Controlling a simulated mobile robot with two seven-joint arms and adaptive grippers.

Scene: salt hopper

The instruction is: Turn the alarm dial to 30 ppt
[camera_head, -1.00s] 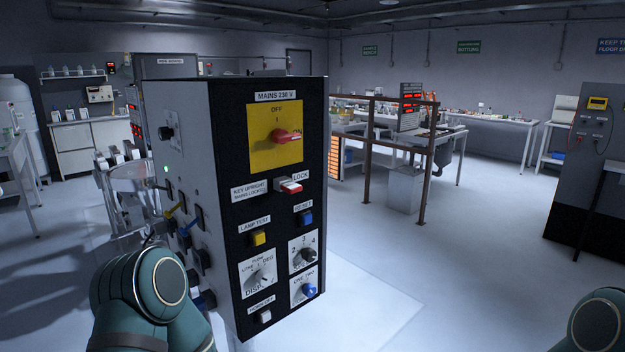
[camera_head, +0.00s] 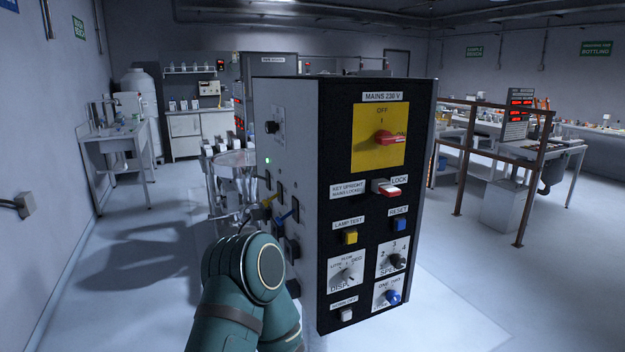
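No dial marked as an alarm dial or in ppt can be read in this view. A tall control cabinet (camera_head: 340,200) stands close in front of me, its black panel facing me. The panel carries a yellow mains switch plate with a red handle (camera_head: 385,138), a display dial (camera_head: 346,274), a speed dial (camera_head: 397,260) and a blue knob marked ONE TWO (camera_head: 392,297). The cabinet's grey left side has a small dark knob (camera_head: 272,127), a green lamp and several switches. My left arm is in front of the cabinet's lower left, but its gripper is hidden. My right gripper is out of view.
A lock switch (camera_head: 386,188), yellow lamp test button (camera_head: 350,237) and blue reset button (camera_head: 399,225) are on the panel. A brown railing (camera_head: 500,108) stands at right. A sink table (camera_head: 112,150) is at left.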

